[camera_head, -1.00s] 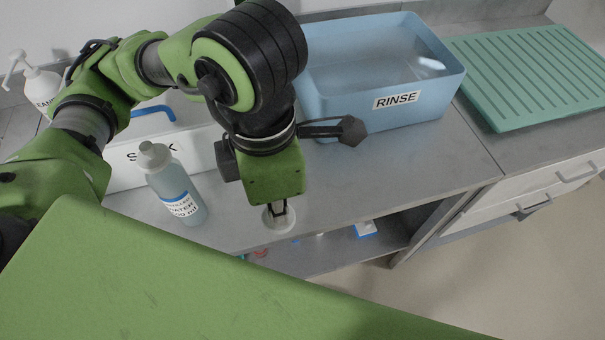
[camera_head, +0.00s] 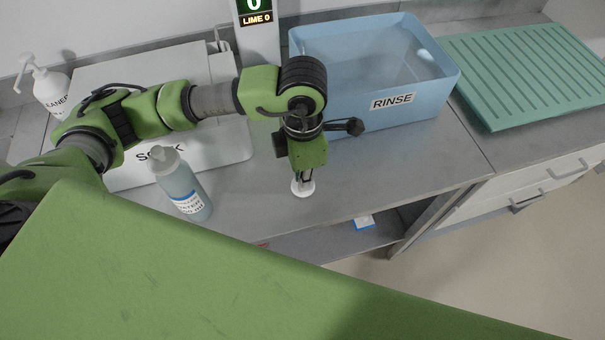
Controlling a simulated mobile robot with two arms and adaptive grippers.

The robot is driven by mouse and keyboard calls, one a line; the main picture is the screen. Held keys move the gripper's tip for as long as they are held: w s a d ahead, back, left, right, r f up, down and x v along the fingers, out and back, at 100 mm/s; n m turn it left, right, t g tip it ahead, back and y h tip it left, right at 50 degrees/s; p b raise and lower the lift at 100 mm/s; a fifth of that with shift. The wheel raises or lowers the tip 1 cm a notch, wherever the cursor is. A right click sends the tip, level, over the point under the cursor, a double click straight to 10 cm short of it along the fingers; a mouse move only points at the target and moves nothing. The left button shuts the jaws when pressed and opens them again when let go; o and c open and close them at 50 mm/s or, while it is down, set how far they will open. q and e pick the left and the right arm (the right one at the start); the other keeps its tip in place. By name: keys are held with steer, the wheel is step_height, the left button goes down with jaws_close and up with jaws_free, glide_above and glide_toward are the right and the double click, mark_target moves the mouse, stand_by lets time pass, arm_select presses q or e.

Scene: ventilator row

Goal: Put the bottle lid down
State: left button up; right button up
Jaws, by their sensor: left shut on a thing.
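My left gripper (camera_head: 303,180) points down over the grey counter, in front of the blue rinse tub. It is shut on a small round white lid (camera_head: 303,189). The lid is at or just above the counter top; I cannot tell whether it touches. A clear bottle (camera_head: 182,187) with pale blue liquid, a blue-and-white label and a whitish top stands on the counter to the left of the gripper. My right gripper is not in view.
The blue tub (camera_head: 378,113) marked RINSE stands behind the gripper. A white lidded box (camera_head: 222,150) marked partly "SOAK" is at left, a pump bottle (camera_head: 49,92) behind it. A green ribbed mat (camera_head: 530,75) lies at right. The counter (camera_head: 390,165) right of the gripper is clear.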

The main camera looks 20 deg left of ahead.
arm_select(q)
steer(key=shift+f, duration=0.3)
steer(key=shift+f, duration=0.15)
steer(key=o, duration=0.8)
steer(key=shift+c, duration=0.2)
